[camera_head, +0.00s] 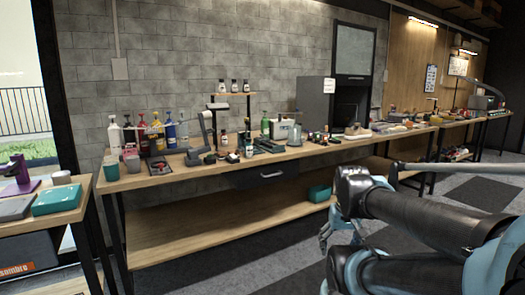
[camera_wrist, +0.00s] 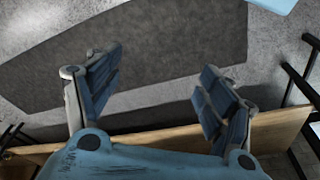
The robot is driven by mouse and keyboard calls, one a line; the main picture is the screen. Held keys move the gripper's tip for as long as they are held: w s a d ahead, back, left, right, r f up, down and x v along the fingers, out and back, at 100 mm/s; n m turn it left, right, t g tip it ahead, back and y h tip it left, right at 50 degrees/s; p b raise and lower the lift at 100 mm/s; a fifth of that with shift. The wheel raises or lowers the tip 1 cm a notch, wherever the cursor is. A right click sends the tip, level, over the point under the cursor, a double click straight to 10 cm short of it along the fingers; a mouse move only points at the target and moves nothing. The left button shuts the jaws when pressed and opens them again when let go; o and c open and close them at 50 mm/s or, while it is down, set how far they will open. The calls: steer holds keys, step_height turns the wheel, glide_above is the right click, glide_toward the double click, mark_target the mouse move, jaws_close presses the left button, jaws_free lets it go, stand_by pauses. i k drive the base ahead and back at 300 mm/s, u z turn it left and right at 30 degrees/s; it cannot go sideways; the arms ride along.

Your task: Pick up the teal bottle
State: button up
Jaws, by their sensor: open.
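No bottle is clearly teal at this size. A green bottle (camera_head: 265,124) stands upright on the long workbench (camera_head: 215,172), left of a white box. Another greenish shape (camera_head: 297,134) stands just right of that box; I cannot tell whether it is a bottle. A teal cup (camera_head: 111,171) stands at the bench's left end. My gripper (camera_head: 325,236) hangs low in front of the bench, apart from these things. In the wrist view my gripper (camera_wrist: 160,68) has its two fingers wide apart with nothing between them; that view shows floor and a wooden edge, no bottle.
Several coloured bottles (camera_head: 157,133) stand in a row at the bench's left. A small raised shelf (camera_head: 232,94) holds little bottles. A teal box (camera_head: 319,193) lies on the lower shelf (camera_head: 220,222). A side table (camera_head: 40,228) is at left. The lower shelf is mostly bare.

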mark_target(248, 149)
steer(key=z, duration=2.6)
steer(key=k, duration=1.35)
steer(key=u, duration=2.6)
